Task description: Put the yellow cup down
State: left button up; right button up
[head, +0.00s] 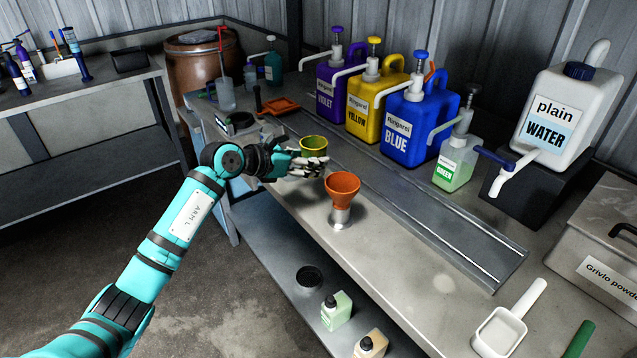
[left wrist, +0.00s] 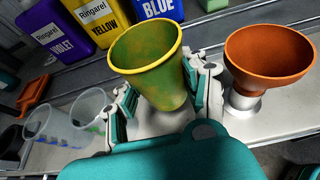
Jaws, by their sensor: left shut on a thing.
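The yellow cup (head: 313,143), a yellow-green tapered cup, is between the fingers of my left gripper (head: 309,164). In the left wrist view the cup (left wrist: 146,62) stands mouth up, tilted in the picture, with a finger of my left gripper (left wrist: 162,92) on each side, shut on it. Its lower part is partly hidden by the fingers. The cup is over the grey bench (head: 385,240); I cannot tell whether its base touches the top. My right gripper is not in view.
An orange funnel (head: 342,184) on a metal stand is close to the right of the cup. Behind run a metal channel (head: 430,208) and violet (head: 335,88), yellow (head: 376,105) and blue (head: 418,125) dispensers. Clear cups (left wrist: 92,110) stand to the left.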

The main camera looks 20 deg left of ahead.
pick_arm(q)
jog(key=f, duration=0.2)
jog(key=shift+s+a+f, duration=0.15)
jog(key=shift+s+f, duration=0.1)
jog(key=shift+f, duration=0.05)
notch_tip(320, 180, down, 4)
jog(key=shift+w+f, duration=0.1)
jog(key=shift+f, duration=0.1)
jog(key=shift+f, duration=0.2)
jog(key=o, duration=0.9)
jog(key=shift+o, duration=0.2)
jog(key=shift+r, duration=0.1)
